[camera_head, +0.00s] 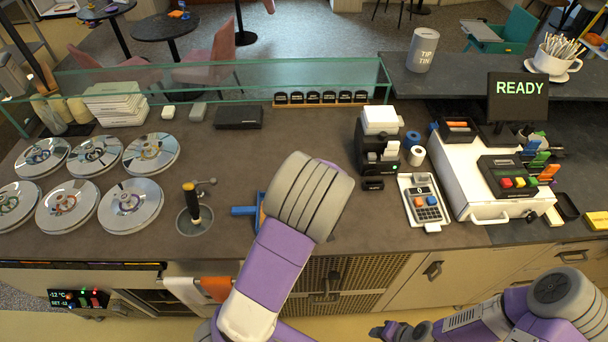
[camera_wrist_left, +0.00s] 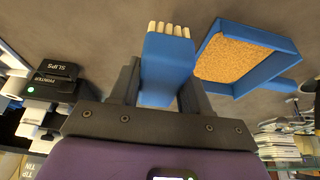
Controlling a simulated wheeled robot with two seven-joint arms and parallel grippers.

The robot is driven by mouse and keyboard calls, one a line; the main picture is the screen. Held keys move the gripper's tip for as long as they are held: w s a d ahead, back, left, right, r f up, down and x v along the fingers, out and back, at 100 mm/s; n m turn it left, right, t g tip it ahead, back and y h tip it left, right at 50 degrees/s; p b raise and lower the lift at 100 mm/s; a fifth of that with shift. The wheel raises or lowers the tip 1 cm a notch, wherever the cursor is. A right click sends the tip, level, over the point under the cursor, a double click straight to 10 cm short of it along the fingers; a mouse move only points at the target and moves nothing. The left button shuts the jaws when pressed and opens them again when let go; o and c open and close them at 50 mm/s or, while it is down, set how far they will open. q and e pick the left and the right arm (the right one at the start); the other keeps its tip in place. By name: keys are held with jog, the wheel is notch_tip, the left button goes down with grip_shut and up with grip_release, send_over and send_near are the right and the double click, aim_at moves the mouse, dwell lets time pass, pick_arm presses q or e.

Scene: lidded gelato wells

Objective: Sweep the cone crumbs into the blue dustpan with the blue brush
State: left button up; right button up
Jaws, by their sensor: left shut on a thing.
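The blue brush (camera_wrist_left: 168,62) with pale bristles is held in my left gripper (camera_wrist_left: 160,85), whose fingers are shut on it in the left wrist view. The blue dustpan (camera_wrist_left: 272,75) lies on the counter beside the brush, with a tan, grainy layer inside it. In the head view only its handle (camera_head: 243,211) and a sliver of its edge show. My left forearm covers the rest, the brush and the left gripper there. No separate loose crumbs can be made out. My right gripper (camera_head: 384,331) is low at the front, off the counter; its jaw state is unclear.
Several round metal well lids (camera_head: 131,203) fill the counter's left side. A printer (camera_head: 378,150), card terminal (camera_head: 424,201) and cash drawer (camera_head: 478,190) stand at right. A glass guard (camera_head: 230,80) runs along the back.

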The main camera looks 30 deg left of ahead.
pick_arm(q)
jog(key=shift+r+p, duration=0.5)
jog(key=shift+r, duration=0.4)
pick_arm(e)
jog(key=shift+r, duration=0.75)
